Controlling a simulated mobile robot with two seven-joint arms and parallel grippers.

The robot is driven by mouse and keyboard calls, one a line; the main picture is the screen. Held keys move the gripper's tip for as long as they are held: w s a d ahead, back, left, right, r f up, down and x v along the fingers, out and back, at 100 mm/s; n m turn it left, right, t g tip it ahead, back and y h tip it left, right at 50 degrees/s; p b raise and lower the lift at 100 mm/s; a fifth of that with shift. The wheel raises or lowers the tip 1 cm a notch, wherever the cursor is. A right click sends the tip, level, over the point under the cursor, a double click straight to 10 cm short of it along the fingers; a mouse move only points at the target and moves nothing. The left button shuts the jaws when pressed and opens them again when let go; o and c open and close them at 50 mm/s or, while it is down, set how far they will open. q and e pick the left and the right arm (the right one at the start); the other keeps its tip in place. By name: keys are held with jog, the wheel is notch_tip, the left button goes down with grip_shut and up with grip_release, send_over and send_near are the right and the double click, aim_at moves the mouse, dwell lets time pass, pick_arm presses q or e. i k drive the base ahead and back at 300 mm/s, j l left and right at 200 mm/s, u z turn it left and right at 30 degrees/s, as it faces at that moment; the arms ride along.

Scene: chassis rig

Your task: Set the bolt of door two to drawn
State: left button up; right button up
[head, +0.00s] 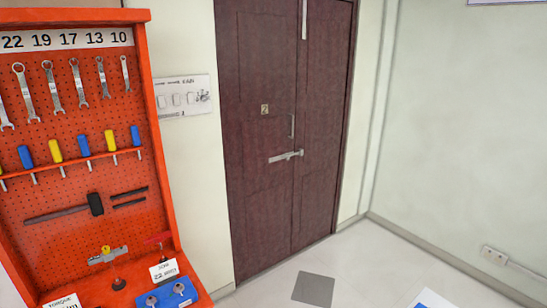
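A dark red-brown double door (258,60) stands closed ahead in the head view, with a small plate (265,109) on its left leaf that looks like a "2". A grey metal bolt (286,156) lies roughly level low on the left leaf, its right end at or just across the seam between the leaves. I cannot tell for sure whether the bolt is shot or drawn. A slim vertical handle (291,126) sits just above it. Neither of my grippers is in view.
An orange pegboard bench (146,120) with wrenches, screwdrivers and a blue tray (178,294) stands at the left. A grey floor square (314,289) lies before the door; the floor there looks clear.

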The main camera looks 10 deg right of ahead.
aim_at(286, 156)
jog(key=i+l+z, duration=0.15)
jog(key=i, duration=1.4)
jog(key=i+l+z, duration=0.1)
jog(key=i, duration=1.45)
jog(key=i+l+u, duration=0.2)
jog(key=i, duration=0.3)
jog(key=i+l+u, duration=0.2)
jog(key=i, duration=0.3)
jog(key=i+l+u, duration=0.2)
jog(key=i, duration=0.3)
